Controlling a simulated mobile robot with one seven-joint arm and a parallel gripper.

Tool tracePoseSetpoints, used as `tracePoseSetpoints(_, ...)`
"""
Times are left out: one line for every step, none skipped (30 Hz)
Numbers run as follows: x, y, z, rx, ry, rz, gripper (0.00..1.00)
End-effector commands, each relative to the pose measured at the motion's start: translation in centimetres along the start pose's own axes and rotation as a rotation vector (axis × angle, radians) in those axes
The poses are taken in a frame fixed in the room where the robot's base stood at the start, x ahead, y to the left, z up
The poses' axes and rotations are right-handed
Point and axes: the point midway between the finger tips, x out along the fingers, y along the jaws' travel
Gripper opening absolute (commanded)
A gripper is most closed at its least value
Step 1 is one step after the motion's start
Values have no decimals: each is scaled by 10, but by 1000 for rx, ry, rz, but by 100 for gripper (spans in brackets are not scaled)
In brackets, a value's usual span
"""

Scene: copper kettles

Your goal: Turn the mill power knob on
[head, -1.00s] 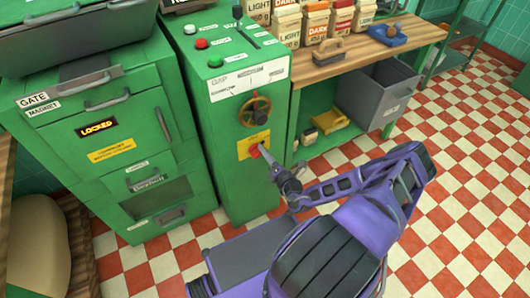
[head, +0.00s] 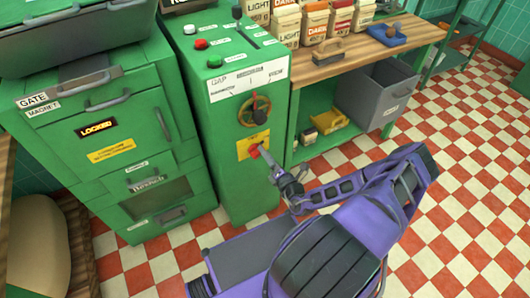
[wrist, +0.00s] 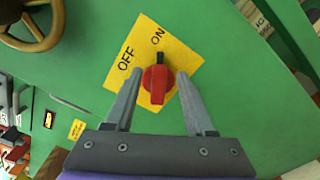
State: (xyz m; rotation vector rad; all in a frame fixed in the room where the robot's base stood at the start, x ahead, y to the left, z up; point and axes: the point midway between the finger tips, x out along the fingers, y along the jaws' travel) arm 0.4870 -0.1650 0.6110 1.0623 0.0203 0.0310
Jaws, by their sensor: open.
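The power knob (wrist: 158,88) is red with a black pointer mark. It sits on a yellow plate (wrist: 184,50) lettered OFF and ON. In the wrist view the black mark lines up with the word ON. My gripper (wrist: 157,74) is open, with one finger on each side of the knob in that view and a gap to each. In the head view the knob (head: 254,151) is on the green mill cabinet's (head: 235,195) front, and my gripper (head: 266,156) is just in front of it, partly hiding the plate. I cannot tell how far the fingertips are from the panel.
A brass handwheel (head: 255,110) sits above the plate, under a white GAP scale (head: 246,80). A green cabinet (head: 115,125) with a LOCKED sign stands to the left. A wooden bench (head: 370,55) with bags stands to the right. The checkered floor (head: 470,190) at right is clear.

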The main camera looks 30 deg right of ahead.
Motion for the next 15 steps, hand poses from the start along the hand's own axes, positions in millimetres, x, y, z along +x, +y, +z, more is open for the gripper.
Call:
tracePoseSetpoints(-9, 0, 2, 0, -2, -2, 55)
tracePoseSetpoints(-15, 1, 2, 1, -2, -2, 55)
tracePoseSetpoints(-24, 1, 2, 2, -2, -2, 55)
tracePoseSetpoints(-31, 0, 2, 1, -2, -3, 55)
tracePoseSetpoints(-38, 0, 2, 1, -2, -3, 55)
tracePoseSetpoints(-48, 1, 1, 2, -2, -3, 55)
tracePoseSetpoints(-56, 0, 2, 2, -2, -3, 55)
tracePoseSetpoints(-64, 0, 2, 1, -3, -3, 55)
tracePoseSetpoints(-74, 1, 1, 2, -2, -3, 55)
tracePoseSetpoints(-81, 1, 1, 2, -2, -3, 55)
tracePoseSetpoints(-89, 0, 2, 1, -3, -3, 55)
tracePoseSetpoints(-98, 0, 1, 1, -2, -3, 55)
tracePoseSetpoints(-105, 0, 1, 2, -3, -3, 55)
tracePoseSetpoints(-112, 0, 1, 1, -3, -3, 55)
tracePoseSetpoints(-120, 0, 1, 0, -2, -2, 55)
